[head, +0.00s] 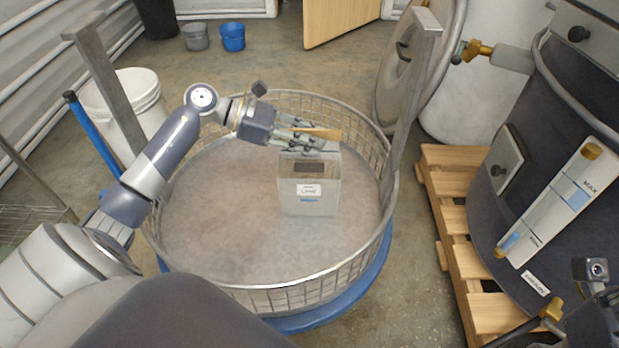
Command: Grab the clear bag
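I cannot make out a clear bag for certain. A pale grey, box-shaped container (309,200) with a white label stands upright in the round wire-walled basket (262,296), right of its middle. My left gripper (312,146) is at the container's top rear edge, fingers pointing right. A tan, flat stick-like piece (318,132) lies along the fingers; whether they grip it is unclear. Part of my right wrist shows at the lower right edge, but its fingers cannot be made out.
Upright grey posts (412,85) flank the basket. A dark tank (540,150) with a level gauge stands on a wooden pallet (455,225) at the right. A white bucket (135,105) is behind the basket at the left. Small grey and blue buckets (232,38) stand on open floor behind.

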